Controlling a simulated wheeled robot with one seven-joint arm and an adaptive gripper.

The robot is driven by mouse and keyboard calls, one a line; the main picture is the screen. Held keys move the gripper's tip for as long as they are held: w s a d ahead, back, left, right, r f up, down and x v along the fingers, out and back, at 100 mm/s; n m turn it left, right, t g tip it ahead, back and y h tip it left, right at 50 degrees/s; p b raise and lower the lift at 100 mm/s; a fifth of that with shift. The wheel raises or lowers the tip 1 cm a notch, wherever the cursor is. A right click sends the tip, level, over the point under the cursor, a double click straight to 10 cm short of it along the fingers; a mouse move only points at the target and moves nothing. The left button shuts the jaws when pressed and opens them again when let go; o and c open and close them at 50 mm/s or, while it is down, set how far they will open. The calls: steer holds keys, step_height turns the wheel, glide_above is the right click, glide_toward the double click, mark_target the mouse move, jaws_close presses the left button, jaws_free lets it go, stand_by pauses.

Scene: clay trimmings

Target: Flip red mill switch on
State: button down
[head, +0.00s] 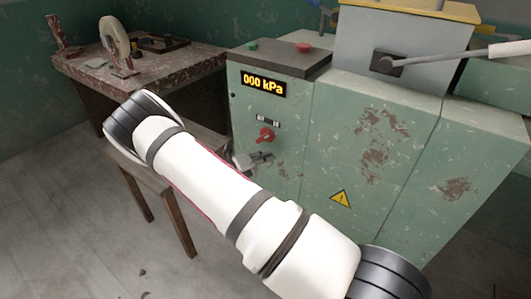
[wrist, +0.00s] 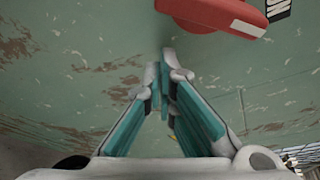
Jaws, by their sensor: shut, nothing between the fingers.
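The red mill switch (head: 265,135) is a rotary knob on the front of the green cabinet, below the display reading "000 kPa" (head: 263,83). A small dark label plate (head: 268,120) sits just above it. In the wrist view the red switch (wrist: 215,14) is large at the top edge, cut off by the frame, with a white mark on its right part. My gripper (head: 247,160) is just below the switch in the head view. In the wrist view my gripper (wrist: 167,75) is shut and empty, its tips below the switch and apart from it in the picture.
The cabinet's green front (head: 350,150) is worn, with a yellow warning triangle (head: 341,198). A green button (head: 253,44) and a red button (head: 303,47) sit on top. A long lever (head: 450,57) sticks out right. A wooden stool (head: 165,190) and a worn table (head: 150,65) stand left.

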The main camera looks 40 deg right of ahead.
steer(key=shift+s+d+f, duration=0.15)
steer(key=shift+s+f, duration=0.5)
steer(key=shift+f, duration=0.2)
steer(key=a+r+p, duration=0.1)
steer(key=a+r, duration=0.1)
steer(key=a, duration=0.7)
steer(key=shift+s+a+r, duration=0.3)
steer(key=shift+s+r, duration=0.1)
steer(key=shift+s, duration=0.05)
steer(key=s+a+r+m+g+y, duration=0.15)
steer(key=s+r+m+y, duration=0.25)
steer(key=s+r+m, duration=0.6)
steer(key=s+a+r+m+g+y, duration=0.1)
steer(key=s+r+m+g+y, duration=0.2)
steer(key=s+r+m+y, duration=0.7)
steer(key=s+a+r+m+t+y, duration=0.1)
steer(key=s+a+r+m+t, duration=0.1)
steer(key=s+a+r+m, duration=0.3)
steer(key=s+a+r+m+t+p, duration=0.1)
steer(key=s+r+m, duration=0.15)
steer(key=s, duration=0.55)
steer(key=s+a+r+m+t+y, duration=0.1)
steer(key=s+a+r+m+t, duration=0.1)
steer(key=s+a+r+m, duration=0.3)
step_height(320, 180, up, 18)
steer(key=d+n+t+p, duration=0.1)
steer(key=t+p, duration=0.2)
steer(key=p, duration=1.6)
steer(key=shift+s, duration=0.3)
